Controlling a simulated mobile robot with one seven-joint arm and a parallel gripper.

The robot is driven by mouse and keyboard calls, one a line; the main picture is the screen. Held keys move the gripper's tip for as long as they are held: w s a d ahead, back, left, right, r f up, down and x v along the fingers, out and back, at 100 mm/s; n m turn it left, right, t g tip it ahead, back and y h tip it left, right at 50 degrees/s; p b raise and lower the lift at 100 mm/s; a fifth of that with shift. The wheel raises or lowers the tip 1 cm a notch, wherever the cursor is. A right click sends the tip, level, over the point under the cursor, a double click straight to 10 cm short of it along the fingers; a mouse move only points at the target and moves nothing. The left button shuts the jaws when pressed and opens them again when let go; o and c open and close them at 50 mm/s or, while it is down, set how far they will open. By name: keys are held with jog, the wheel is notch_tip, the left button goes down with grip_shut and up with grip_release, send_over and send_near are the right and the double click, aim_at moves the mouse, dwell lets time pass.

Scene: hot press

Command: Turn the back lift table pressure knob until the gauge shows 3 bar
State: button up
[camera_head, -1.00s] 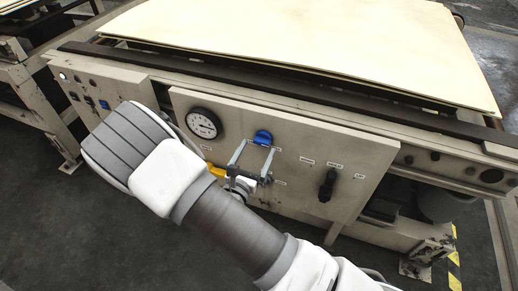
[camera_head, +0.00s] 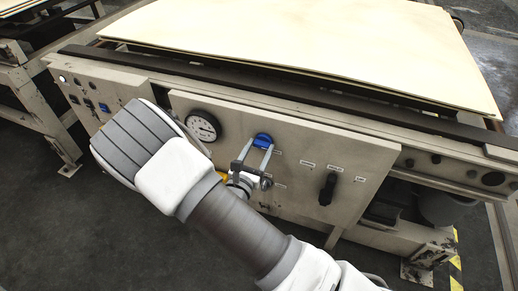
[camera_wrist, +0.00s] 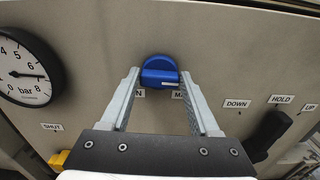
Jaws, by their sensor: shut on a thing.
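The blue pressure knob (camera_head: 262,140) is on the beige front panel, below the table top. In the wrist view the blue knob (camera_wrist: 159,68) lies between the two grey fingertips of my gripper (camera_wrist: 160,76), which is shut on it. My gripper (camera_head: 261,146) reaches it from below in the head view. The round gauge (camera_head: 203,126) is left of the knob, with a white face and black rim. In the wrist view the gauge (camera_wrist: 24,72) is partly cut off at the left; its needle points right, near 7 bar.
A black lever (camera_head: 327,188), with DOWN, HOLD and UP labels around it in the wrist view, is right of the knob. A yellow handle (camera_wrist: 58,158) lies low left, near a SHUT label. A pale sheet (camera_head: 300,45) covers the table top. Dark floor is open in front.

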jog(key=shift+r+n+p, duration=0.1)
jog(key=shift+n+p, duration=0.2)
jog(key=shift+p, duration=0.15)
jog(key=shift+n+p, duration=0.5)
jog(key=shift+p, duration=0.2)
jog(key=n+p, duration=0.2)
jog(key=shift+a+r+n+p, duration=0.1)
jog(key=shift+n+p, duration=0.2)
jog(key=n+p, duration=0.3)
jog(key=shift+a+n, duration=0.1)
jog(key=shift+n, duration=0.2)
jog(key=n+p, duration=0.2)
jog(key=n, duration=0.1)
jog(key=shift+f+n, duration=0.2)
jog(key=shift+n, duration=0.1)
jog(key=n+p, duration=0.1)
jog(key=n, duration=0.2)
jog(key=shift+f+n+p, duration=0.15)
jog(key=shift+n+p, duration=0.15)
jog(key=shift+p, duration=0.1)
jog(key=n+p, duration=0.1)
jog(key=n, duration=0.2)
jog(key=shift+f+n, duration=0.1)
jog(key=shift+n, duration=0.2)
jog(key=n+p, duration=0.1)
jog(key=n, duration=0.5)
jog(key=shift+f, duration=0.2)
jog(key=shift+n, duration=0.3)
